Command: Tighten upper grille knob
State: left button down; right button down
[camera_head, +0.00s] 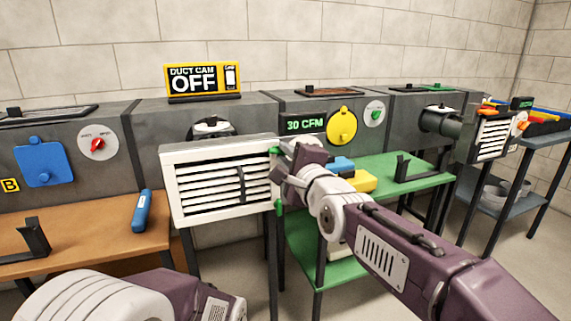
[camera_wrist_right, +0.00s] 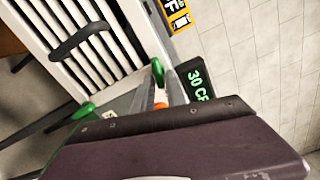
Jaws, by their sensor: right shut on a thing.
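A white slatted grille (camera_head: 217,180) with a dark handle stands upright against the grey duct, and it also fills the upper left of the right wrist view (camera_wrist_right: 75,45). Its green upper knob (camera_head: 274,151) is at the top of its right edge, and the green lower knob (camera_head: 279,206) is below. In the right wrist view the upper knob (camera_wrist_right: 157,70) shows at the tips of my right gripper (camera_wrist_right: 160,78), which is shut on it. The right arm partly hides the gripper in the head view. My left gripper is out of view; only part of its arm shows.
A green table (camera_head: 302,262) with a blue and yellow tool (camera_head: 358,179) stands to the right. A brown bench (camera_head: 88,237) with a blue cylinder (camera_head: 141,210) is on the left. A "30 CFM" display (camera_head: 305,124) and a yellow disc (camera_head: 342,125) are behind my right gripper.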

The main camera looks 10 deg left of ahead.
jog(key=m+b, duration=0.1)
jog(key=m, duration=0.3)
jog(key=m+b, duration=0.1)
jog(key=m, duration=0.4)
jog(key=f+m+b, duration=0.1)
jog(key=m, duration=0.4)
jog(key=shift+s+a+b, duration=0.25)
jog(key=shift+a+b, duration=0.1)
jog(key=shift+a, duration=0.05)
jog(key=shift+m, duration=0.3)
jog(key=c, duration=1.5)
grip_release()
